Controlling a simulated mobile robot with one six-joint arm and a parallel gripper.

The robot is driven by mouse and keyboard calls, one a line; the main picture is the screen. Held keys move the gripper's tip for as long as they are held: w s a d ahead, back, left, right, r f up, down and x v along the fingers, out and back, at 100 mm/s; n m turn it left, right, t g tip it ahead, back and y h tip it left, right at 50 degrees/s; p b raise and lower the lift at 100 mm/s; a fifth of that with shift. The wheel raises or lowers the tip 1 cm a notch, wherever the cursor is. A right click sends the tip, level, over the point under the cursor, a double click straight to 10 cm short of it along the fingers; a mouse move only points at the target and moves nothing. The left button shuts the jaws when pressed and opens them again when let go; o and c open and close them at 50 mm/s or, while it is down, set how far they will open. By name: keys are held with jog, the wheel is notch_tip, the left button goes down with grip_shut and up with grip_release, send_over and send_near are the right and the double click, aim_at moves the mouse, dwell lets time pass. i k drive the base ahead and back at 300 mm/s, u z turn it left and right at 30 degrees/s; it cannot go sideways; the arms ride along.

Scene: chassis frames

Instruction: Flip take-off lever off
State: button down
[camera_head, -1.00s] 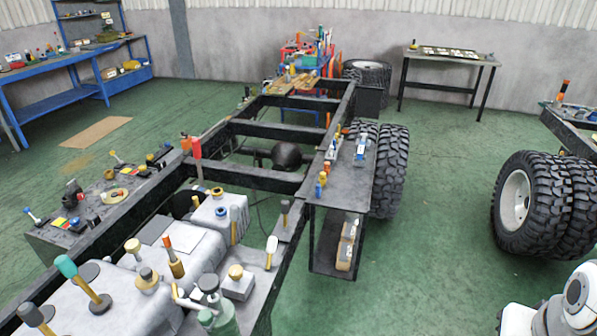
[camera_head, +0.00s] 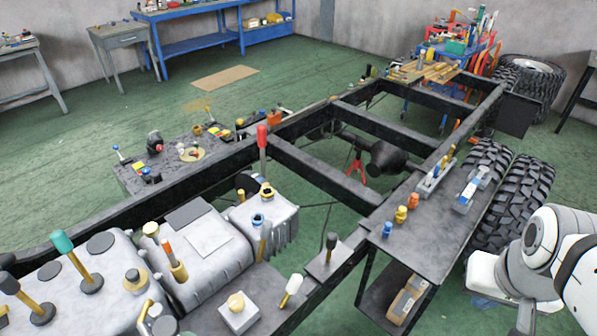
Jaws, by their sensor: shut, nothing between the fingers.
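Several levers stand on the chassis, and I cannot tell which one is the take-off lever. A teal-knobbed lever (camera_head: 78,262) leans on the grey housing (camera_head: 125,303) at the lower left. An orange-topped lever (camera_head: 173,261) stands beside it. A tall red-handled lever (camera_head: 262,148) rises by the frame rail. A black-knobbed lever (camera_head: 330,247) stands on a small plate, and a white-knobbed lever (camera_head: 291,289) tilts near the bottom. White links of my arm show at the lower right; my gripper is out of view.
Black frame rails (camera_head: 325,176) cross the middle. A dark side shelf (camera_head: 425,215) carries small knobs and switches. Large tyres (camera_head: 510,185) stand at the right, close to my arm. Blue workbenches (camera_head: 222,38) line the back wall. Green floor is open at the left.

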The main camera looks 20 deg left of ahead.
aim_at(267, 226)
jog(key=u, duration=0.65)
jog(key=i, duration=0.85)
jog(key=u, duration=0.45)
jog(key=k, duration=0.9)
jog(key=u, duration=0.15)
jog(key=i, duration=0.9)
jog(key=z, duration=0.1)
